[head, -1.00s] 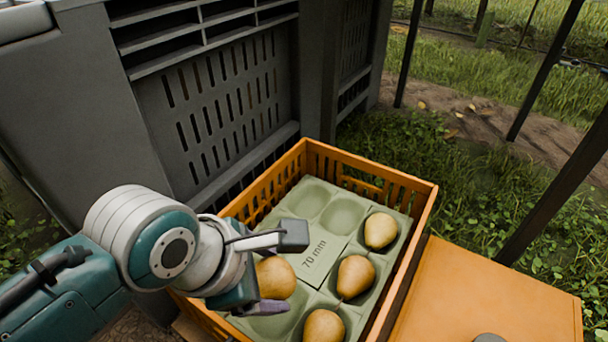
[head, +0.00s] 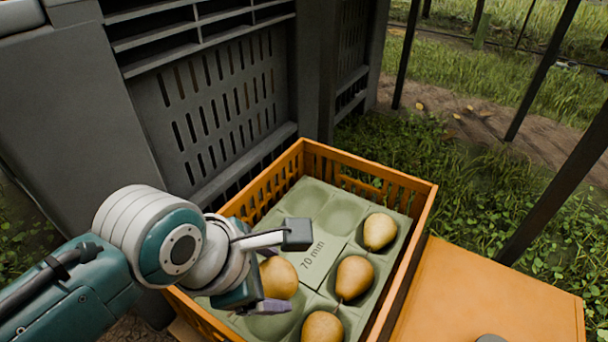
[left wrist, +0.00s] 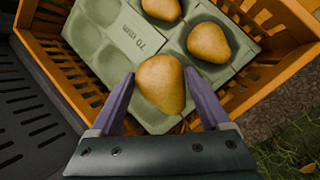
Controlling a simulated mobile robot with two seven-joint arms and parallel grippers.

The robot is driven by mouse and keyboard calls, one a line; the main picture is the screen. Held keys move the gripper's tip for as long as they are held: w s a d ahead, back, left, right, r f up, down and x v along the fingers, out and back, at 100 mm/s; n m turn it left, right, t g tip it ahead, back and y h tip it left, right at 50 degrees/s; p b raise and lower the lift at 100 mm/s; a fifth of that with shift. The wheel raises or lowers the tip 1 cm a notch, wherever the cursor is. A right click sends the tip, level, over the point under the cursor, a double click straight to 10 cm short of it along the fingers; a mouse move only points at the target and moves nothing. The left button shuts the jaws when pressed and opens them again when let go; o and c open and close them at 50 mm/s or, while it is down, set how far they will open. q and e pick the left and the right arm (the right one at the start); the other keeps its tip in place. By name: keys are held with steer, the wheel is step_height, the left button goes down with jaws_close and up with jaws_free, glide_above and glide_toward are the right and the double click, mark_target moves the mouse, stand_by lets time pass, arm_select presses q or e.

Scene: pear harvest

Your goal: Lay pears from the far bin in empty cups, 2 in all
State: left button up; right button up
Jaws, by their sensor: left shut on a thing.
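My left gripper (head: 280,270) is shut on a yellow-brown pear (head: 279,279) over the green cup tray (head: 318,262). In the left wrist view the held pear (left wrist: 162,85) sits between the two purple fingers (left wrist: 160,98). The tray lies in an orange crate (head: 422,215) and is marked 70 mm. Three other pears lie in cups along its right side: one at the back (head: 379,231), one in the middle (head: 354,277), one in front (head: 323,327). Two back cups (head: 340,214) are empty. A front cup (head: 268,326) below the gripper looks empty. My arm hides some cups.
A tall grey slotted bin (head: 215,105) stands close behind the crate on the left; its inside is not visible. A flat orange surface (head: 490,300) lies to the right of the crate. Dark posts (head: 545,65) and grass are beyond.

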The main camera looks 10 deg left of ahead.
mark_target(273, 288)
arm_select(q)
steer(key=shift+f, duration=0.1)
steer(key=shift+f+b, duration=0.75)
steer(key=shift+f, duration=0.7)
steer(key=shift+f+b, duration=1.2)
steer(key=shift+f, duration=0.4)
stand_by(0.4)
steer(key=o, duration=1.1)
steer(key=shift+c, duration=0.2)
steer(key=shift+o, duration=1.4)
steer(key=shift+a, duration=0.1)
